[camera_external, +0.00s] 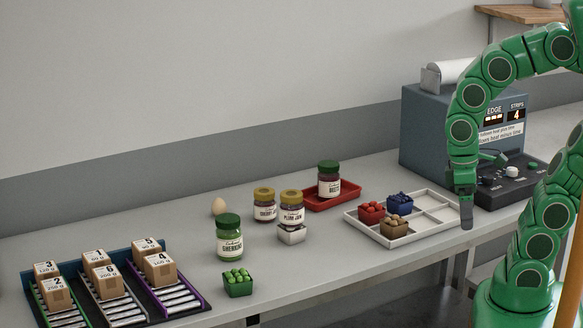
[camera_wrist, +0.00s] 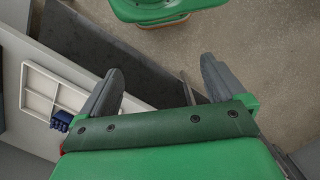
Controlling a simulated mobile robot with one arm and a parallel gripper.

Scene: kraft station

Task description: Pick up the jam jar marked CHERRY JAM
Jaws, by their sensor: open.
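A gold-lidded jar (camera_external: 264,206) stands on the counter at the middle; its small label seems to read CHERRY JAM, its right edge close behind another jar. That other jar (camera_external: 291,210), also gold-lidded, reads PLUM JAM and sits on a small white holder (camera_external: 292,235), in front and to the right. My gripper (camera_external: 466,212) hangs pointing down at the right edge of the compartment tray, well right of both jars. In the wrist view my gripper (camera_wrist: 160,88) has its two fingers wide apart with nothing between them. No jar shows in the wrist view.
A green-lidded jar (camera_external: 229,240) stands left; another green-lidded jar (camera_external: 328,180) is on a red tray (camera_external: 346,194). An egg (camera_external: 219,206) and a green punnet (camera_external: 238,284) are nearby. A white compartment tray (camera_external: 432,232) with punnets lies between my gripper and the jars.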

